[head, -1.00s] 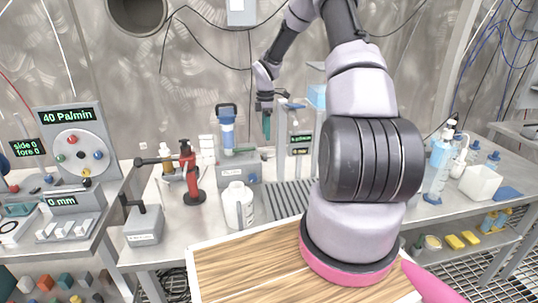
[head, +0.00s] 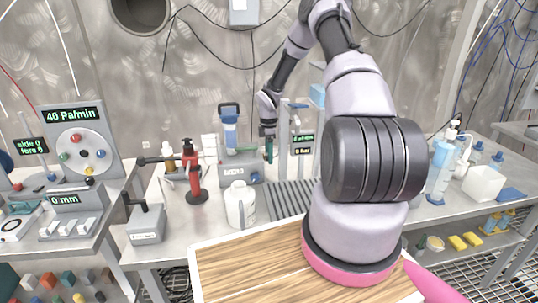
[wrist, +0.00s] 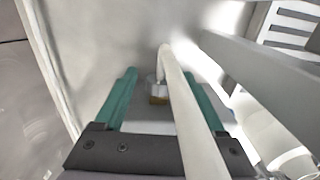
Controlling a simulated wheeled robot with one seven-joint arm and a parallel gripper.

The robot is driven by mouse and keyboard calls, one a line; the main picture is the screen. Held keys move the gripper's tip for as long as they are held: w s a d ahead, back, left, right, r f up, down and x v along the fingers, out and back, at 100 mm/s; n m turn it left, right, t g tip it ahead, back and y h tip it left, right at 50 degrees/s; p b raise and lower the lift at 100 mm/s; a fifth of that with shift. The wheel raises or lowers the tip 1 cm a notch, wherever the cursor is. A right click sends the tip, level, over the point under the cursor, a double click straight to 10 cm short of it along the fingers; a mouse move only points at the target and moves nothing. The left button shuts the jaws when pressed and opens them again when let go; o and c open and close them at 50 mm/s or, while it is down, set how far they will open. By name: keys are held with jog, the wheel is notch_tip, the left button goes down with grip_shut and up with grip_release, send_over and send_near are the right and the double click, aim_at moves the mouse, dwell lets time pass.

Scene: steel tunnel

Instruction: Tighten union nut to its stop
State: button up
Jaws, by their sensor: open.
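In the wrist view, a small brass-coloured fitting (wrist: 158,99) with a grey collar sits at the end of a curved white tube (wrist: 190,110). It looks like the union nut, but it is small and I cannot tell how far it is turned. My gripper (wrist: 161,78) is open, with one teal finger on each side of the fitting, apart from it. In the head view my gripper (head: 268,151) points down beside a grey stand (head: 302,140) at the back of the bench. The nut cannot be made out there.
A pale bar (wrist: 265,85) crosses the right of the wrist view, close to the right finger. On the bench stand a blue-capped filter unit (head: 230,130), a red hand pump (head: 192,175) and a white bottle (head: 240,204). A slotted grate (head: 290,200) lies in front.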

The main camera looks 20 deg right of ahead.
grip_shut()
jog(key=shift+w+g, duration=0.1)
jog(key=shift+g, duration=0.2)
jog(key=g, duration=0.2)
jog(key=shift+w+g+y, duration=0.25)
jog(key=shift+g+y, duration=0.05)
jog(key=g, duration=0.4)
jog(key=shift+w+d+f+y, duration=0.1)
jog(key=shift+w+f+y, duration=0.1)
jog(key=shift+y, duration=0.2)
grip_release()
